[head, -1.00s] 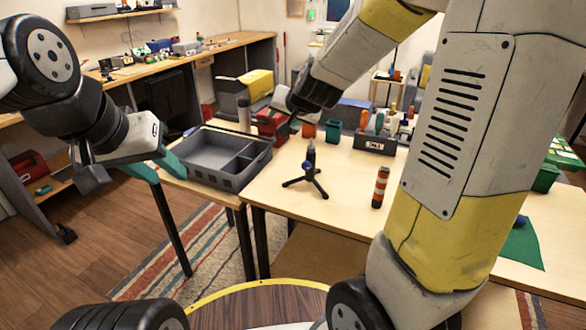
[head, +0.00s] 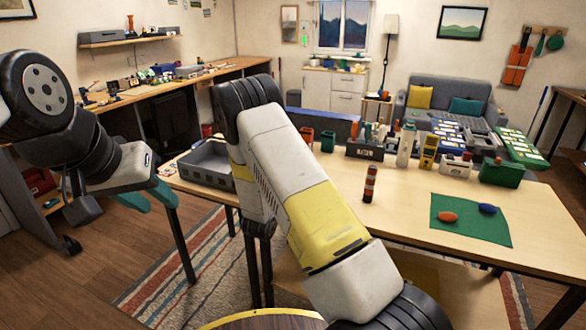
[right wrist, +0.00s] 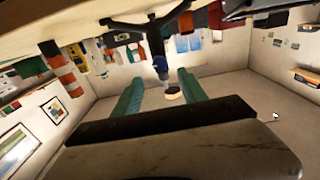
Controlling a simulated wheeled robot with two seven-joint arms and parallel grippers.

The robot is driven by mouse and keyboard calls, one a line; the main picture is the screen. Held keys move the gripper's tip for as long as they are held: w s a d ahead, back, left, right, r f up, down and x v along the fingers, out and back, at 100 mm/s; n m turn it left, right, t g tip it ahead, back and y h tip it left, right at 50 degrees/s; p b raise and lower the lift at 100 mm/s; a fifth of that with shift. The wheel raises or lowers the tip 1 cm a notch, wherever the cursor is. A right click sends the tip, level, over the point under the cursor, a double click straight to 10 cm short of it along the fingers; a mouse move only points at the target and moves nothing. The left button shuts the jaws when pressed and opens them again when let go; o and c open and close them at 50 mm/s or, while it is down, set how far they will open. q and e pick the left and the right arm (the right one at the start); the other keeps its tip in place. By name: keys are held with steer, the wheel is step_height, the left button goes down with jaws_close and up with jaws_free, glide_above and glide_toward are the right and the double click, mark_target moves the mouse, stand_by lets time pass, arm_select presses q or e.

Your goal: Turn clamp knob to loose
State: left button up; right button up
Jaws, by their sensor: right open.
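In the right wrist view, which looks upside down, a dark tripod stand (right wrist: 150,27) carries a post with a blue clamp part (right wrist: 160,65) and a pale round end (right wrist: 173,94). My right gripper (right wrist: 160,78) is open, its teal fingers apart on either side of the post in this picture. I cannot tell whether they touch it. In the head view my right arm covers the stand and right gripper.
The grey tray (head: 193,172) sits on the table's left part. Bins and tools line the table's back. A green mat (head: 470,226) holds an orange and a blue piece. The table's front middle is bare.

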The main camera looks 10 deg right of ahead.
steer(key=x, duration=0.7)
steer(key=shift+w+d, duration=0.15)
steer(key=shift+w, duration=0.05)
jaws_close()
